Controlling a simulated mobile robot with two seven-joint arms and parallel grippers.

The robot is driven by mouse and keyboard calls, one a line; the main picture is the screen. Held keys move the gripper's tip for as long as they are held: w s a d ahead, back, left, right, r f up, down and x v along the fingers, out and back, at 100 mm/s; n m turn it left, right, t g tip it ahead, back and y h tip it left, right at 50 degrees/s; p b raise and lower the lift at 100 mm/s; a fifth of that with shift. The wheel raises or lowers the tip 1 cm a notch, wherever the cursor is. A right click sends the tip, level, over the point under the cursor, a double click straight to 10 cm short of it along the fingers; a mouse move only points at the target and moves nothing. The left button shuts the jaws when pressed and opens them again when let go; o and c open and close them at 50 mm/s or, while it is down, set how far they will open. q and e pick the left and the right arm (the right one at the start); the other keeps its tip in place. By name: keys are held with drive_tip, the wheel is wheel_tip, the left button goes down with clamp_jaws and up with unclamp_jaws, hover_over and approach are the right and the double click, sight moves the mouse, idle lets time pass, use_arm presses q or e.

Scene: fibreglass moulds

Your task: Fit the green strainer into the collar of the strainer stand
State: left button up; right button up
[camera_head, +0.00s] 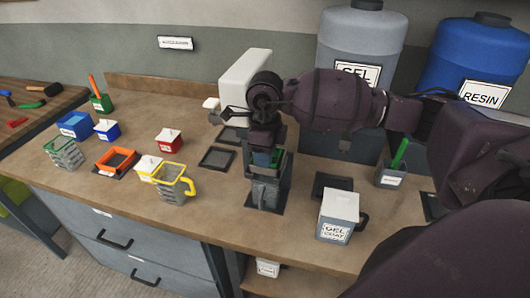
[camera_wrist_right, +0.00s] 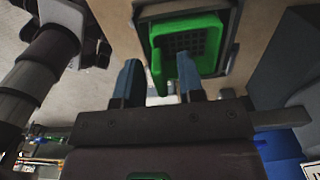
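The green strainer (camera_wrist_right: 190,42) shows in the right wrist view as a square basket with a dark mesh bottom. A grey square frame, the collar of the strainer stand (camera_wrist_right: 234,40), surrounds it; I cannot tell how deep it sits. In the head view the grey stand (camera_head: 268,195) is at the table's middle, and a little green shows under my gripper. My right gripper (camera_head: 264,150) is above the stand. Its blue-grey fingers (camera_wrist_right: 158,58) are apart, one each side of the strainer's near wall or tab, with gaps visible. My left gripper is not in view.
A gel coat cup (camera_head: 338,218) stands to the right, and a green-handled holder (camera_head: 391,178) behind it. A yellow-handled cup (camera_head: 173,184), an orange tray (camera_head: 116,162) and small lidded pots (camera_head: 169,141) are to the left. Large gel (camera_head: 355,45) and resin (camera_head: 475,60) drums stand at the back.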

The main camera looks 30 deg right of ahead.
wheel_tip(320, 180, up, 12)
drive_tip(key=b, duration=0.1)
drive_tip(key=shift+r, duration=0.15)
idle(0.4)
idle(0.5)
